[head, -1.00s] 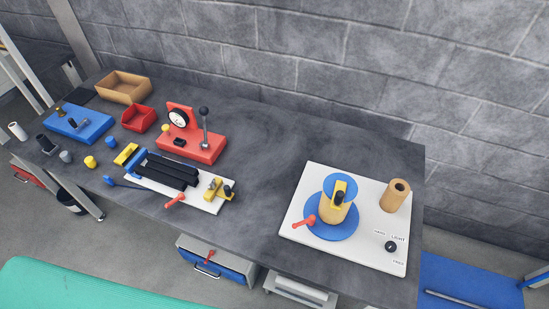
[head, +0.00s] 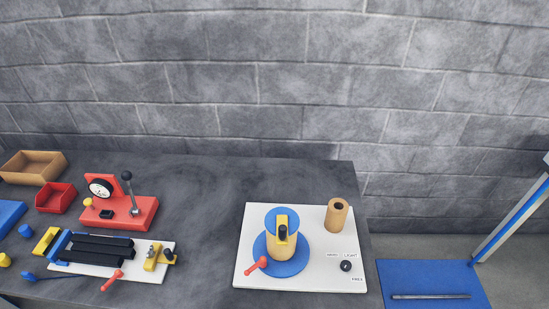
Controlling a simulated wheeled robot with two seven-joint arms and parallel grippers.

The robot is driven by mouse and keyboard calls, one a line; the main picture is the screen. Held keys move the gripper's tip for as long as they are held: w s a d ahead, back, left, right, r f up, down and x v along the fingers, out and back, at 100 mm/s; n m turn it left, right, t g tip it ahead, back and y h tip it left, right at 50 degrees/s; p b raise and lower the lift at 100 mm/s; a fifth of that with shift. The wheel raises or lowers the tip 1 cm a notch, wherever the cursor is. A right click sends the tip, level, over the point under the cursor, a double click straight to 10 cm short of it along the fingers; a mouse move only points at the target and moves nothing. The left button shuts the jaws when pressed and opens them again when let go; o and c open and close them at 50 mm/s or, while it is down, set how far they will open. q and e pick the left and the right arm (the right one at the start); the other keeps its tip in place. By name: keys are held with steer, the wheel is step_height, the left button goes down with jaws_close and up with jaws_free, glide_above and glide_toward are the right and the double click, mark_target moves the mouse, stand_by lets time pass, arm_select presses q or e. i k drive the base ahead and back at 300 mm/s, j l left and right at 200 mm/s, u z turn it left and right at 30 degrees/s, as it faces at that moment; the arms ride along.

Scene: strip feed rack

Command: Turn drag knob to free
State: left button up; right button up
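The drag knob (head: 346,265) is a small black round knob on the right part of a white board (head: 244,264). Small labels around it read HARD, LIGHT and FREE (head: 357,279); FREE is below it and LIGHT above it. Which label the knob's mark faces is too small to tell. On the same board stands a tan spool (head: 278,243) with a blue top disc, a yellow bar and a blue base disc (head: 288,267). A red-handled lever (head: 258,267) sits at its left. Neither gripper is in the head view.
A tan hollow cylinder (head: 337,215) stands upright behind the knob on the board. To the left are a red gauge stand with a lever (head: 130,212), a black-railed strip fixture (head: 100,249), a red bin (head: 56,198) and a tan tray (head: 33,168). The table between is clear.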

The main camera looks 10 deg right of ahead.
mark_target(345, 265)
steer(key=z, duration=1)
steer(key=l+u, duration=0.1)
steer(key=l, duration=1.15)
steer(key=i+l, duration=0.15)
steer(key=l+u, duration=0.05)
steer(key=l, duration=0.05)
